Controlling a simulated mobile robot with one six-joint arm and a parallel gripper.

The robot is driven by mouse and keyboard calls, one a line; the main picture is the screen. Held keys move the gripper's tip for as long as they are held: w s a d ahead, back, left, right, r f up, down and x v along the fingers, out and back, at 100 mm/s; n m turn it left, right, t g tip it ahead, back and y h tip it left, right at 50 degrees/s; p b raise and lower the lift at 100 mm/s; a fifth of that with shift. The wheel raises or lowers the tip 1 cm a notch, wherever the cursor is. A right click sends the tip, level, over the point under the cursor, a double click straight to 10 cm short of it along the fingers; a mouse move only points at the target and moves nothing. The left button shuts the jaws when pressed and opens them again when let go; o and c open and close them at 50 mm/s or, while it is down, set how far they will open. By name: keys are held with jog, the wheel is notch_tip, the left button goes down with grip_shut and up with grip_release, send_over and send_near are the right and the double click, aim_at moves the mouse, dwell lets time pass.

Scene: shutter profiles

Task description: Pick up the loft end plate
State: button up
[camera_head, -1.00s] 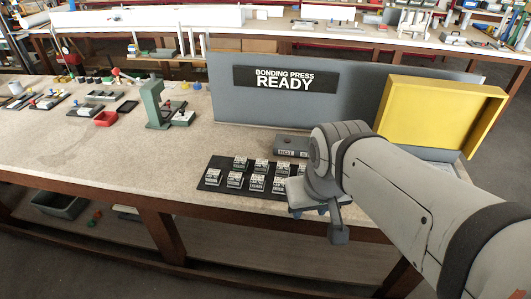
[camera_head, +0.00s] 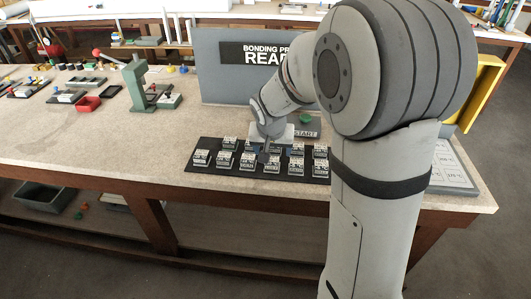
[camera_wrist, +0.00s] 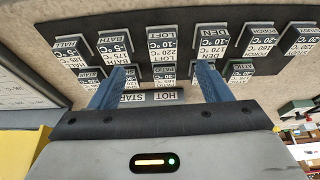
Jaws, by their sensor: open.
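The loft end plate (camera_wrist: 162,46) is a small dark block with a white label reading LOFT. In the wrist view it appears upside down, in the middle of the upper row on a dark mat. In the head view it appears to be the block (camera_head: 271,166) in the near row, just in front of my gripper (camera_head: 266,149). My gripper (camera_wrist: 160,84) is open and empty. Its two blue fingers stand apart over the other row, with a block (camera_wrist: 164,73) of that row showing between them. The loft plate lies beyond the fingertips.
Similar labelled blocks, BATH (camera_wrist: 115,46) and DEN (camera_wrist: 212,43), stand close on either side. A HOT START box (camera_head: 306,131) is behind the mat. A grey press panel (camera_head: 212,80) and a yellow lid (camera_head: 486,92) stand behind.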

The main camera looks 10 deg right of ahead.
aim_at(272, 162)
jog(key=x, duration=0.9)
jog(key=shift+w+a+f+p, duration=0.15)
jog(key=shift+w+f+p, duration=0.15)
jog(key=shift+f+p, duration=0.05)
jog(key=shift+c, duration=0.2)
jog(key=c, duration=1)
